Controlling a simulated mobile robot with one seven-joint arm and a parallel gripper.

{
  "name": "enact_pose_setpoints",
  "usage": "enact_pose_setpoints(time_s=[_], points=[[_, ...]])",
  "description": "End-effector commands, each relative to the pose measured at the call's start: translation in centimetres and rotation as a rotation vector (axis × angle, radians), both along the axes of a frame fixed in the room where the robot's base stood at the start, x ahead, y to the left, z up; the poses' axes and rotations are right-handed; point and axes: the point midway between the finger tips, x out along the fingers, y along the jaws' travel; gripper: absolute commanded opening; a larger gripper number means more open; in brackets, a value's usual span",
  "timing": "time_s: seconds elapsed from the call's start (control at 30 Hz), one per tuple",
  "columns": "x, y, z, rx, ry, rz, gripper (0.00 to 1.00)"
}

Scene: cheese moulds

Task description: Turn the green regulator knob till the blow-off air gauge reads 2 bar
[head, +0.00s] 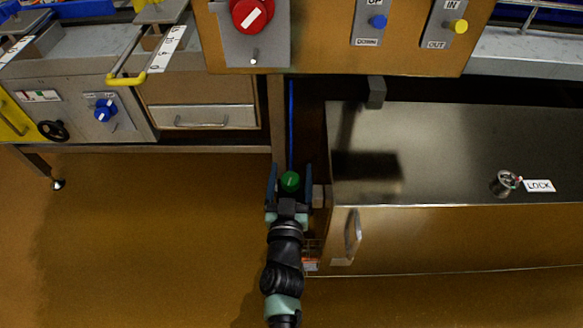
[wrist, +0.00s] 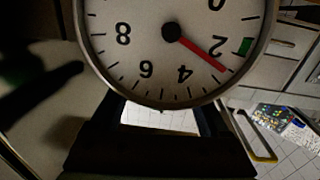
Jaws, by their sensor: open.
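The green regulator knob (head: 290,181) shows low in the middle of the head view, beside the cabinet's left side. My gripper (head: 289,176) is open, with one finger on each side of the knob; I cannot tell whether they touch it. The wrist view shows the white gauge (wrist: 150,50) large, with its face turned over. Its red needle (wrist: 205,57) points between 2 and 4, nearer 2, at a little under 3. A green mark (wrist: 245,46) is at the 2. The fingers (wrist: 160,118) show below the gauge; the knob is not clearly visible there.
A metal cabinet (head: 450,150) with a LOCK label stands close right of my gripper. Above hangs a brown panel (head: 320,40) with a red knob (head: 250,14) and blue and yellow buttons. A blue line (head: 291,120) runs behind the green knob. Open floor (head: 140,230) is at left.

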Motion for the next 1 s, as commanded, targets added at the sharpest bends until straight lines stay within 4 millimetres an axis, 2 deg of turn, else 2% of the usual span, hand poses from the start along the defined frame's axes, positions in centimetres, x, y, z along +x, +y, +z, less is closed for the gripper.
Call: enact_pose_setpoints(time_s=[0.2,0.53,0.9,0.97,1.0], points=[[1.6,-0.1,0.0,-0.001,0.000,0.001,0.79],[1.8,-0.1,0.0,0.000,0.000,0.001,0.77],[1.7,-0.1,0.0,0.000,0.000,0.001,0.10],[1.7,-0.1,0.0,0.000,0.000,0.001,0.00],[1.7,-0.1,0.0,0.000,0.000,0.001,0.00]])
